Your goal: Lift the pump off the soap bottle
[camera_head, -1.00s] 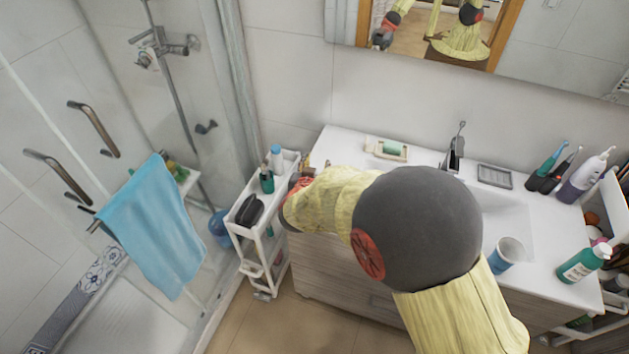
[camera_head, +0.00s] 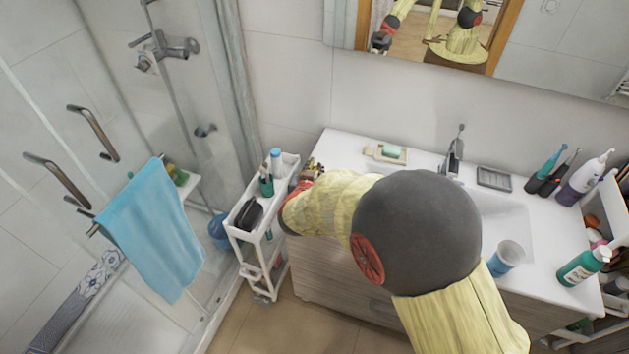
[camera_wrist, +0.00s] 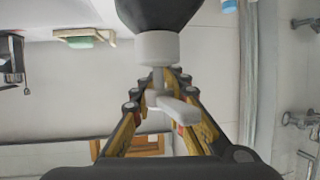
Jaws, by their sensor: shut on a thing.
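In the wrist view, a dark bottle (camera_wrist: 160,12) shows at the top edge, with a white collar (camera_wrist: 158,48) and a white pump head (camera_wrist: 178,108) below it; the view looks upside down. My gripper (camera_wrist: 158,78) has its yellow fingers on both sides of the pump, just at the collar, and is shut on it. The collar meets the dark bottle with no gap that I can see. Most of the bottle is out of that view. In the head view my gripper (camera_head: 313,168) is at the counter's left end, and my arm hides the bottle and pump.
A white cart (camera_head: 288,166) with a teal cup, a bottle and a black case stands left of the counter (camera_head: 345,142). A soap dish (camera_head: 385,153) lies behind my gripper. The faucet, a blue cup (camera_head: 507,256) and a teal bottle (camera_head: 582,267) are farther right.

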